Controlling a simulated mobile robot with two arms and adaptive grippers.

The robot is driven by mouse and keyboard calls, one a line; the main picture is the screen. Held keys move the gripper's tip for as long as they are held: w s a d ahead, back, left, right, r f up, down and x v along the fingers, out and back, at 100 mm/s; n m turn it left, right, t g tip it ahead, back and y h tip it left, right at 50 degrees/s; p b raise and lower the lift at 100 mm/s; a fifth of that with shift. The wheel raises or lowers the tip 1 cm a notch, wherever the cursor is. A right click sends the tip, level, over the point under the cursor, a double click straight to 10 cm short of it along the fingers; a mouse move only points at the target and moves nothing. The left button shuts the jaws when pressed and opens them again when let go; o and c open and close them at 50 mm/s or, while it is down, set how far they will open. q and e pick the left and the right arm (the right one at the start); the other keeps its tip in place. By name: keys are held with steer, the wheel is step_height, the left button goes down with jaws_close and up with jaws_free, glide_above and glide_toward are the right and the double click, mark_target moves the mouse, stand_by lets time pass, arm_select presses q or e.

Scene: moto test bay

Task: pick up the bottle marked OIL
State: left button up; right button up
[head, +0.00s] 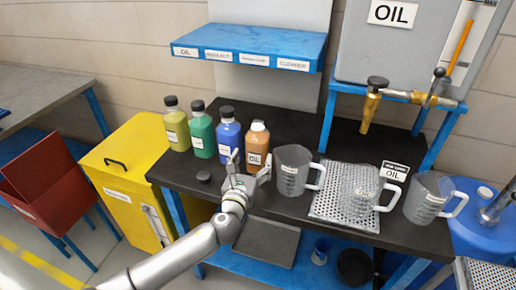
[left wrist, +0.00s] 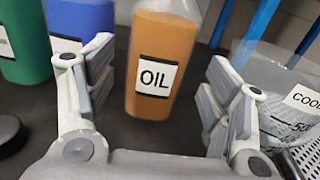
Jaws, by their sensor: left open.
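The bottle marked OIL (head: 258,140) is clear with orange-brown contents and a white label. It stands upright on the dark bench, rightmost in a row of bottles. In the left wrist view the OIL bottle (left wrist: 158,58) stands ahead, between and just beyond my open left fingers. My left gripper (head: 248,168) is open and empty in front of the bottle; it also shows in the left wrist view (left wrist: 158,95). The fingers appear apart from the bottle. My right gripper is not seen clearly in the head view.
Blue (head: 229,138), green (head: 202,135) and yellow (head: 177,130) bottles stand to the left. A clear jug (head: 292,172) stands close on the right. More jugs are near a perforated tray (head: 325,208). A black cap (head: 203,177) lies at left. A blue shelf (head: 250,42) hangs above.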

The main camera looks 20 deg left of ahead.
mark_target(255, 154)
arm_select(q)
steer(key=shift+w, duration=0.75)
steer(key=w, duration=0.4)
steer(key=shift+w+a+r+p, duration=0.1)
steer(key=shift+r+p, duration=0.1)
steer(key=shift+p, duration=0.15)
steer(key=shift+w, duration=0.4)
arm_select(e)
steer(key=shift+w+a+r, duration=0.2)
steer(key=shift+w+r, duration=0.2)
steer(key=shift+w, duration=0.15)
arm_select(q)
steer(key=c, duration=1.2)
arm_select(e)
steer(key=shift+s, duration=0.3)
